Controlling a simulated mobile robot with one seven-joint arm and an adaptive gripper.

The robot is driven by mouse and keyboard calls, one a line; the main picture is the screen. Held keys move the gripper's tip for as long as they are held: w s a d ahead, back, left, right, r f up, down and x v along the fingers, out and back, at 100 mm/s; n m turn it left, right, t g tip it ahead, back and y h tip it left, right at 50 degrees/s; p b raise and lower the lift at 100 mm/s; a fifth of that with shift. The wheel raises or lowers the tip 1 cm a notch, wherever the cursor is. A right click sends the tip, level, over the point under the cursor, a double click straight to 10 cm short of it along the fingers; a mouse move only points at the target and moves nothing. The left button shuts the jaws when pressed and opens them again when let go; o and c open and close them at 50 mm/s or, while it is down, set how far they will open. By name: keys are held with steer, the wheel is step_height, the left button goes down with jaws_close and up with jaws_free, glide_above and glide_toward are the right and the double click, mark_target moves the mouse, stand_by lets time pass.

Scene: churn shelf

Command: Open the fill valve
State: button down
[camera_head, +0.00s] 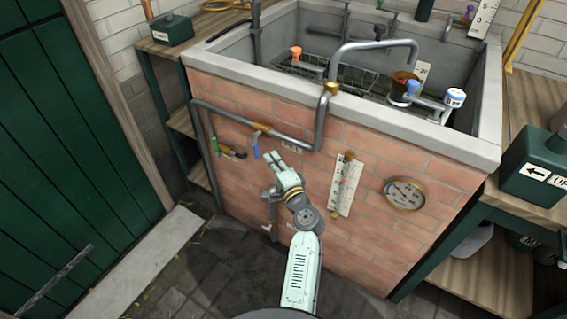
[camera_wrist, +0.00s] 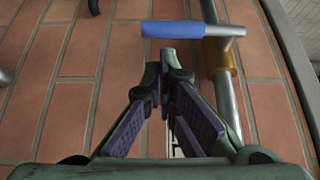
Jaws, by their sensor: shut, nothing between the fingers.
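A valve with a blue lever handle (camera_head: 256,152) sits on the grey pipe along the brick front of the basin. Its brass-coloured body (camera_wrist: 221,60) wraps the pipe in the wrist view, and the blue handle (camera_wrist: 183,29) points left across the top. A small label (camera_head: 291,146) to its right is too small to read, so I cannot tell for sure which valve is the fill valve. My gripper (camera_head: 274,156) is just right of and slightly below the blue handle. In the wrist view my gripper (camera_wrist: 167,55) is shut and empty, its tips just below the handle, with no clear contact.
A green handle (camera_head: 214,145) hangs farther left on the brick wall. A gauge strip (camera_head: 344,187) and a round dial (camera_head: 404,193) are to the right. A bent pipe (camera_head: 322,118) comes over the basin rim (camera_head: 400,122). The floor in front is mostly clear.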

steer(key=shift+w+a, duration=0.25)
steer(key=shift+a, duration=0.25)
steer(key=shift+f, duration=0.15)
steer(key=shift+w+a+f+b, duration=0.1)
steer(key=shift+w+a+b, duration=0.05)
steer(key=shift+b, duration=0.85)
